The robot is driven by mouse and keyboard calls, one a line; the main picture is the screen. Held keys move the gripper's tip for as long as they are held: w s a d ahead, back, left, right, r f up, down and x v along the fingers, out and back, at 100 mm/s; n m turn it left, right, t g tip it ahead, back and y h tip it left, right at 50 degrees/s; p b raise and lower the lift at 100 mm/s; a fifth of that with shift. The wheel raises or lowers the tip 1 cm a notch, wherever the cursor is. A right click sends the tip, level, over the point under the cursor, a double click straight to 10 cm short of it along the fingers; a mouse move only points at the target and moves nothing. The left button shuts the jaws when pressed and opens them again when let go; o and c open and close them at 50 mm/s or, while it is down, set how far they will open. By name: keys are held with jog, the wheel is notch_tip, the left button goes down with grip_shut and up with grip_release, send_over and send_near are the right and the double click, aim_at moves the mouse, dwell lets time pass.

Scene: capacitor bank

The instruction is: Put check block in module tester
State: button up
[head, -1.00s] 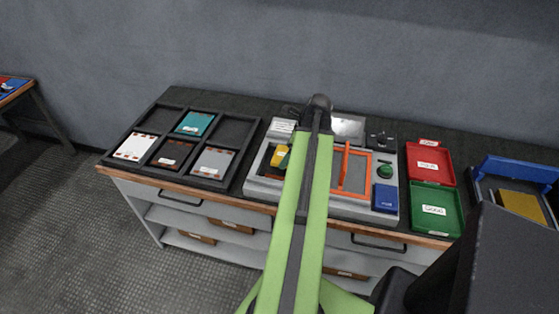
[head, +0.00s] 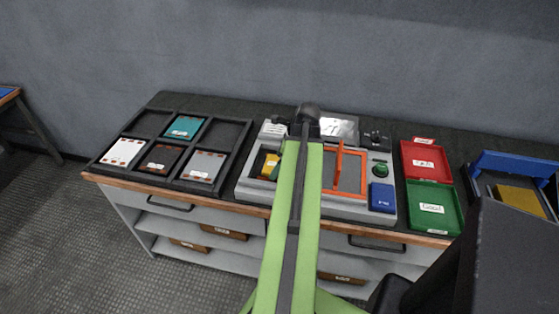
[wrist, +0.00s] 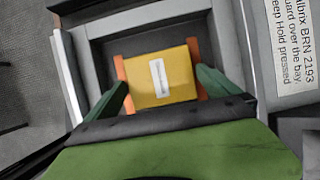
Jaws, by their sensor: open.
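The module tester (head: 340,207) is a light grey box on the bench, with a recess at its left and a bay under an orange frame (head: 339,158). A yellow block (head: 270,163), which looks like the check block, sits in the left recess. In the wrist view the yellow block (wrist: 160,78) carries a white label and has orange pieces at its left and right sides. My gripper (wrist: 162,80) is open, with one green finger at each side of the block. Whether the fingers touch it I cannot tell. In the head view my arm hides most of the gripper.
A black tray (head: 176,147) with several cards lies left of the tester. A blue block (head: 382,197) and a green button (head: 380,169) are at the tester's right.

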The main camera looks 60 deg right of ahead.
jog(key=p+v, duration=1.1)
jog(key=v, duration=0.1)
jog(key=shift+r, duration=0.1)
jog(key=w+a+f+n+g, duration=0.1)
jog(key=w+a+n+g, duration=0.1)
jog(key=w+a+n, duration=1.7)
jog(key=a+n, duration=0.2)
jog(key=a, duration=0.6)
jog(key=w+a+n+g+h, duration=0.1)
jog(key=w+a+n, duration=0.3)
jog(key=a, duration=0.8)
jog(key=w+a+n+g, duration=0.1)
jog(key=w+a+n, duration=0.2)
jog(key=a+n, duration=0.4)
jog(key=a, duration=0.5)
jog(key=shift+w+f+n, duration=0.3)
jog(key=shift+w+f, duration=0.1)
